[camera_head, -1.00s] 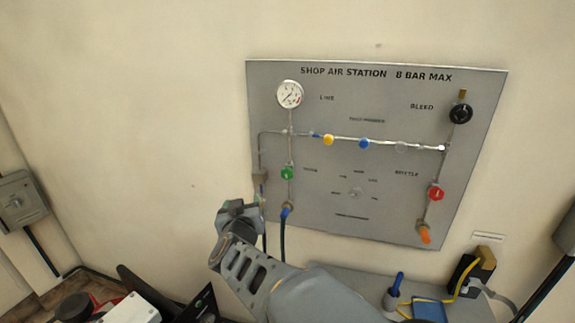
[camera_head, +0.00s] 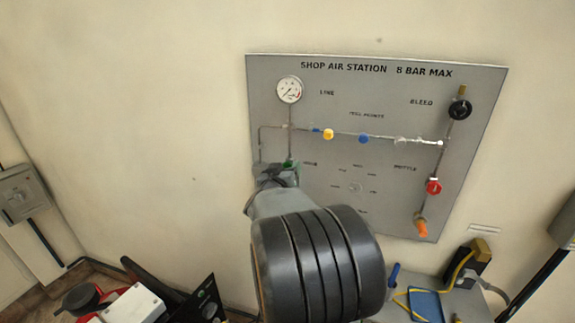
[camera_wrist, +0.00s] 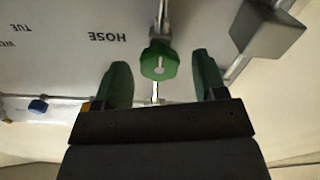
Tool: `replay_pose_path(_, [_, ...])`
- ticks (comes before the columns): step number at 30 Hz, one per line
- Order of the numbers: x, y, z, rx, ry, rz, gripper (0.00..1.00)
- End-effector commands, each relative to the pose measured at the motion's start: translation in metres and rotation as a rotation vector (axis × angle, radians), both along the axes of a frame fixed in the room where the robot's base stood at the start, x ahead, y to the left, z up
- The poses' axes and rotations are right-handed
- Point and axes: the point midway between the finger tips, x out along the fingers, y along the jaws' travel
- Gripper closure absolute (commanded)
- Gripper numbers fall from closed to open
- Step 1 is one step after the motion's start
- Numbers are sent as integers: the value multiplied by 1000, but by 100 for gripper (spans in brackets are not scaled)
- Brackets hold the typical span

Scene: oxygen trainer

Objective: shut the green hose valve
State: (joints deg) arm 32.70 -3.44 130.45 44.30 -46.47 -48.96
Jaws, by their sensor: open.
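The green hose valve knob (camera_wrist: 158,62) has a white mark line on its face and sits on a thin pipe by the word HOSE. In the head view the green knob (camera_head: 290,164) is mostly hidden behind my gripper (camera_head: 277,172). In the wrist view my gripper (camera_wrist: 163,80) is open, with one green-padded finger on each side of the knob and a gap to both. I see no contact, and how deep the fingers reach is hard to tell.
The grey panel (camera_head: 395,88) carries a gauge (camera_head: 290,89), a yellow knob (camera_head: 328,134), a blue knob (camera_head: 363,139), a black bleed knob (camera_head: 459,110) and a red knob (camera_head: 433,186). A grey block (camera_wrist: 268,32) juts out near the right finger in the wrist view. A blue tray (camera_head: 428,303) lies below.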

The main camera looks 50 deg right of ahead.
Motion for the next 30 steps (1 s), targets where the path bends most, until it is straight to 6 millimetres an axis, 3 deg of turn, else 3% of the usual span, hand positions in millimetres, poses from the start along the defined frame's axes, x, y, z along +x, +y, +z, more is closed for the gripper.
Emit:
replay_pose_path(6, [8, -17, 0, 0, 0, 0, 35])
replay_pose_path(18, [10, -20, 0, 0, -1, 1, 35])
replay_pose_path(30, [10, -20, 0, 0, -1, 1, 74])
